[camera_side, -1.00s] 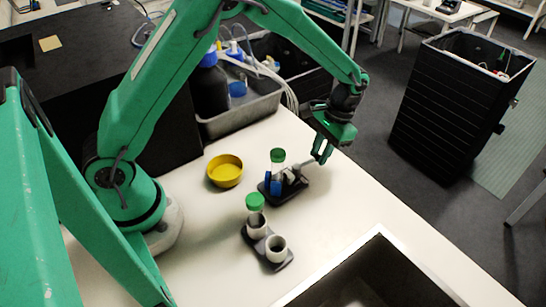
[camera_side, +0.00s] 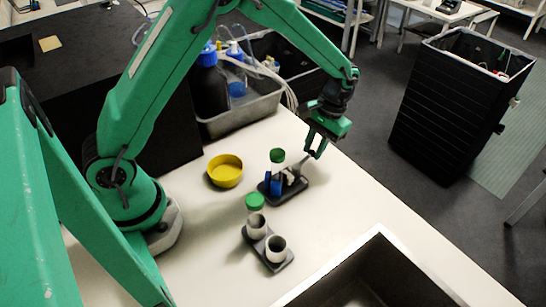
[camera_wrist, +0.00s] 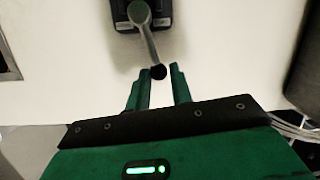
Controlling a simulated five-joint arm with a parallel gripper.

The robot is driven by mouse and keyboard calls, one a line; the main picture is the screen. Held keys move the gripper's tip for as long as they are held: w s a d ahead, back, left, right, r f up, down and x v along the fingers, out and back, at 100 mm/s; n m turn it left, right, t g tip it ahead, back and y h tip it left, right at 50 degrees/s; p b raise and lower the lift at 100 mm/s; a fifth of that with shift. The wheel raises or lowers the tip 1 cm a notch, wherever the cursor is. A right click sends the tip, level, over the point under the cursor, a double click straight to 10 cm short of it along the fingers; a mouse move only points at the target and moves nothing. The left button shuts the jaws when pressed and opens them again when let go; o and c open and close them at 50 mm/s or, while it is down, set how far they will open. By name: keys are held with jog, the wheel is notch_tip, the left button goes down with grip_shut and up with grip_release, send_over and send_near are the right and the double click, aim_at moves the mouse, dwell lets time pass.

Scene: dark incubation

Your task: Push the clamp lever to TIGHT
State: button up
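The clamp fixture's dark base (camera_side: 292,191) stands on the white bench, holding a tube with a green cap (camera_side: 277,155) beside a blue part. The grey clamp lever (camera_side: 303,165) slants up and right from the fixture in the side view. In the wrist view, the lever (camera_wrist: 148,42) runs down from a round pivot to a black knob (camera_wrist: 158,72). My gripper (camera_side: 315,150) is at the lever's free end. Its two green fingertips (camera_wrist: 161,72) are apart, with the knob at the gap between them. I cannot tell whether either finger touches it. No TIGHT marking is readable.
A two-cup holder (camera_side: 266,251), with a green-capped tube in one cup, stands in front. A yellow bowl (camera_side: 225,172) lies left of the fixture. A metal tray (camera_side: 240,120) with bottles is behind. A metal-rimmed basin (camera_side: 375,240) is at front right.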

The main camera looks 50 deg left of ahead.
jog(key=shift+a+n, duration=0.2)
jog(key=shift+n, duration=0.1)
jog(key=shift+a, duration=0.15)
jog(key=shift+s+a+n, duration=0.3)
jog(key=shift+a+n, duration=0.3)
jog(key=shift+n, duration=0.6)
jog(key=shift+a, duration=0.1)
jog(key=shift+s+a+n, duration=0.4)
jog(key=shift+a+n, duration=0.2)
jog(key=shift+n, duration=0.5)
jog(key=shift+o, duration=1.4)
